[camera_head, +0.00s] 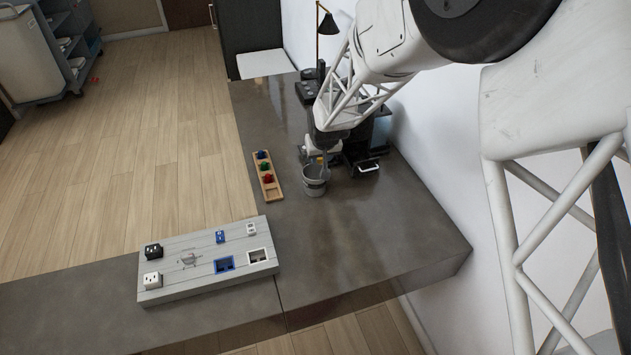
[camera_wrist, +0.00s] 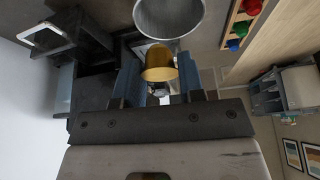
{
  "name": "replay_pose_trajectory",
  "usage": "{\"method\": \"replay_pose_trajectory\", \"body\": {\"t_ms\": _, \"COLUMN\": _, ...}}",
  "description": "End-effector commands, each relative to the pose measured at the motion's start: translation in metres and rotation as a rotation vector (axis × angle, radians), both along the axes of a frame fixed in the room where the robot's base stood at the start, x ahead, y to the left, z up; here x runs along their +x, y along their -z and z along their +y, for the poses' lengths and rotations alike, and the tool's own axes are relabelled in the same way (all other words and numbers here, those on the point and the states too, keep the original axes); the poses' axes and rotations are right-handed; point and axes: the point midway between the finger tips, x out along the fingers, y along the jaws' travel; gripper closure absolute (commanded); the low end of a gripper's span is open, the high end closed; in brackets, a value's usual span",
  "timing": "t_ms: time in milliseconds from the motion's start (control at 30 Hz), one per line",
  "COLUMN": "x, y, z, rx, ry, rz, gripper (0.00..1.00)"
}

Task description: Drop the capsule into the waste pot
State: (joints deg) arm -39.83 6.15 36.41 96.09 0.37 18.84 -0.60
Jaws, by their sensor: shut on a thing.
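My gripper (camera_wrist: 159,75) is shut on a gold capsule (camera_wrist: 158,60), held between its two blue fingers in the wrist view. The waste pot (camera_wrist: 168,17) is a grey metal pot with an open top, just beyond the capsule in that view. In the head view the pot (camera_head: 314,181) stands on the dark counter, and my gripper (camera_head: 321,156) is above and close to its rim. The capsule is too small there to place exactly against the pot's opening.
A wooden tray (camera_head: 272,191) with blue, green and red capsules lies left of the pot. A black coffee machine (camera_head: 372,137) stands right behind it. A grey board (camera_head: 180,283) with sockets and switches lies at front left.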

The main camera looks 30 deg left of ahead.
Motion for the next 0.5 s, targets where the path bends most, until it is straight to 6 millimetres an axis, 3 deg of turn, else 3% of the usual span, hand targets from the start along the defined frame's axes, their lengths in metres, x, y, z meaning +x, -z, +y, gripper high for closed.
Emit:
{"method": "replay_pose_trajectory", "body": {"t_ms": 200, "x": 0.0, "y": 0.0002, "z": 0.0, "rx": 0.0, "ry": 0.0, "rz": 0.0, "gripper": 0.85}}
{"method": "replay_pose_trajectory", "body": {"t_ms": 233, "x": 0.0, "y": 0.0002, "z": 0.0, "rx": 0.0, "ry": 0.0, "rz": 0.0, "gripper": 0.61}}
{"method": "replay_pose_trajectory", "body": {"t_ms": 400, "x": 0.0, "y": 0.0002, "z": 0.0, "rx": 0.0, "ry": 0.0, "rz": 0.0, "gripper": 0.35}}
{"method": "replay_pose_trajectory", "body": {"t_ms": 500, "x": 0.0, "y": 0.0002, "z": 0.0, "rx": 0.0, "ry": 0.0, "rz": 0.0, "gripper": 0.34}}
